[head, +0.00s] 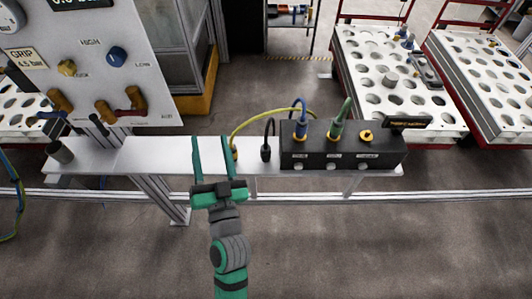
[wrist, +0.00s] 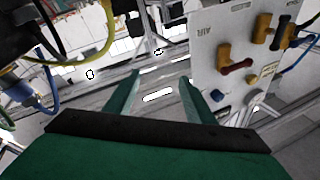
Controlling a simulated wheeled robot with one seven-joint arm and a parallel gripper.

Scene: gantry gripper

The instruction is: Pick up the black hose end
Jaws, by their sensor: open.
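The black hose end (head: 266,152) stands upright on the white beam (head: 150,155), just left of the black socket block (head: 300,160). Its thin black hose arches up and right toward the block. My gripper (head: 211,142) is open and empty over the beam, left of the black hose end and apart from it. Its right finger is close to the yellow hose's end and partly covers it. In the wrist view my open fingers (wrist: 158,82) have nothing between them. A dark hose (wrist: 55,40) curves at the upper left there; its end is hard to make out.
The block holds a blue connector (head: 301,128), a green connector (head: 337,130) and a brass fitting (head: 366,136). A yellow hose (head: 262,113) arches behind the black one. A valve panel (head: 105,65) stands at left.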

